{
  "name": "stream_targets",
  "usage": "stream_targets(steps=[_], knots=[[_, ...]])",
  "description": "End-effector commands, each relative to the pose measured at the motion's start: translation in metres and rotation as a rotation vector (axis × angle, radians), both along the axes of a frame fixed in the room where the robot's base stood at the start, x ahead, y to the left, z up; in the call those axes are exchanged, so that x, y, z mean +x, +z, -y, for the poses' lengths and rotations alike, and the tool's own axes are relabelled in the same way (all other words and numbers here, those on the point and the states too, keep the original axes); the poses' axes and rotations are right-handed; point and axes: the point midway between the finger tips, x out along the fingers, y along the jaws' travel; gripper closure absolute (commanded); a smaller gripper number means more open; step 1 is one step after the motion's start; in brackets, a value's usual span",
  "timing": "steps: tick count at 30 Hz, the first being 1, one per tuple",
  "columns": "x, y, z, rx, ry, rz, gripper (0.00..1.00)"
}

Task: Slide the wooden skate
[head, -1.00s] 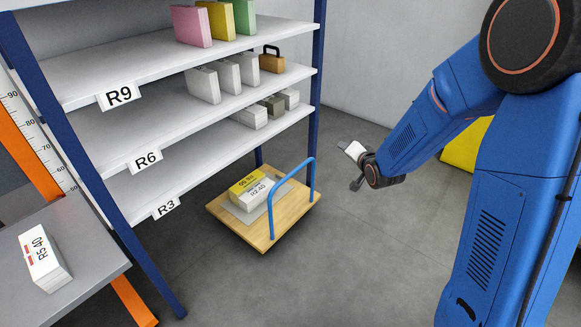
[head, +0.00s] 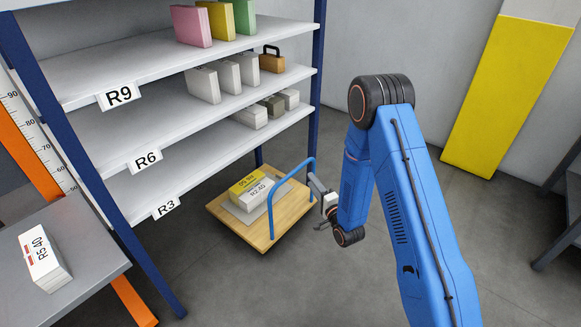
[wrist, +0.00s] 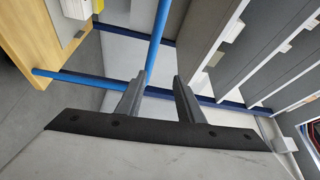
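The wooden skate (head: 290,212) stands on the floor beside the shelf's lower right end, with a blue handle (head: 291,176) rising along its right side. A grey sheet on it carries newspaper bundles, a yellow-topped one (head: 246,183) and a white one marked R2.40 (head: 262,193). The skate's edge (wrist: 38,38) shows at upper left.
The shelf (head: 115,135) with labels R9, R6 and R3 stands at left, holding folders and bundles. A grey table (head: 85,225) with an R5.40 bundle (head: 42,258) is at lower left. The floor (head: 255,290) in front of the skate is clear.

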Motion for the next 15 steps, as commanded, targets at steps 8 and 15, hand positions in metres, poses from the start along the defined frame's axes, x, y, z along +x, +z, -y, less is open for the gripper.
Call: stream_targets(steps=[8, 15], knots=[[-0.025, -0.037, -0.01, 0.165, 0.045, 0.012, 0.66], [-0.025, -0.04, -0.013, 0.199, 0.053, 0.017, 0.66]])
